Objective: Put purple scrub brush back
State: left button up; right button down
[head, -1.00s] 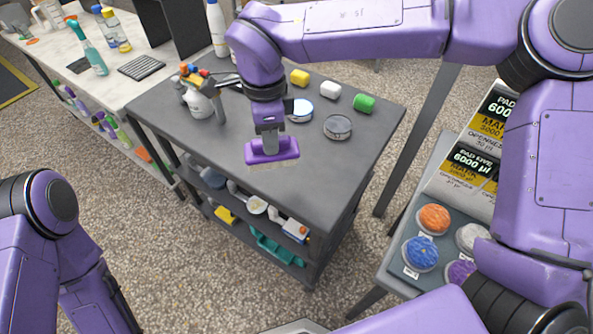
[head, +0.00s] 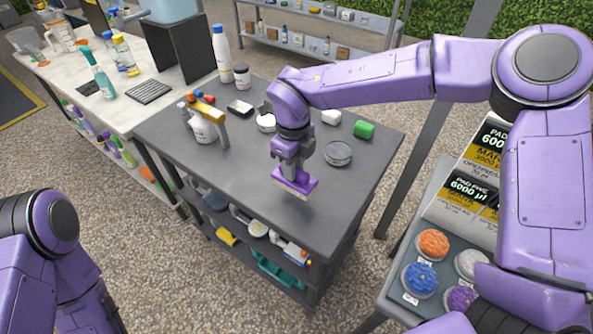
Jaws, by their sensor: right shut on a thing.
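The purple scrub brush (head: 294,186) is held by my right gripper (head: 293,168), bristles facing down. The gripper is shut on it. The brush hangs over the front part of the dark grey cart top (head: 240,190); whether it touches the surface I cannot tell. My left arm shows at the lower left, but its gripper is outside the view.
A side table with coloured pads (head: 433,243) stands right. The cart's front left top is clear.

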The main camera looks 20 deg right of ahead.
aim_at(297, 176)
jog(key=f, duration=0.2)
jog(key=d+f, duration=0.1)
jog(key=shift+w+f+p, duration=0.2)
jog(key=shift+f+p, duration=0.1)
jog(key=shift+f, duration=0.35)
jog(key=shift+f, duration=0.15)
jog(key=c, duration=0.9)
grip_release()
jog(key=shift+c, duration=0.2)
notch_tip(297, 176, up, 12)
jog(key=shift+r+b, duration=0.2)
jog(key=shift+b, duration=0.4)
